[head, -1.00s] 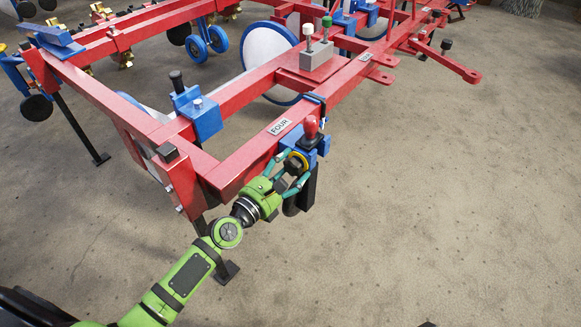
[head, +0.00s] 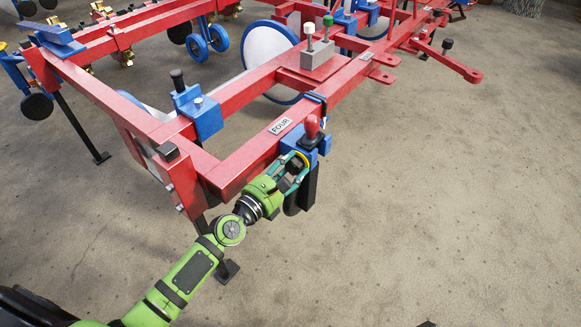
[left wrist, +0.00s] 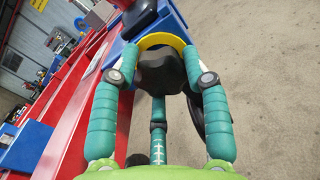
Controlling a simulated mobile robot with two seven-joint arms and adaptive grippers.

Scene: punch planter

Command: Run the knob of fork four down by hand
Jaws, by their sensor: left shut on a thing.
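The knob of fork four, a dark lobed knob (left wrist: 162,70) with a yellow ring (left wrist: 165,41) behind it, sits on the blue fork bracket (head: 304,150) below the FOUR label (head: 280,126). My left gripper (head: 298,166) has its teal fingers on either side of the knob and is shut on it. The left wrist view also shows my left gripper (left wrist: 163,82) with a fingertip at each side of the knob. A red-topped handle (head: 312,126) stands on top of the bracket. In the head view the fingers mostly hide the knob. My right gripper is not in view.
The red frame beam (head: 245,165) runs close beside my left gripper. A second blue bracket (head: 206,118) and a grey block with white and green knobs (head: 316,62) sit on the frame. The floor to the right is clear.

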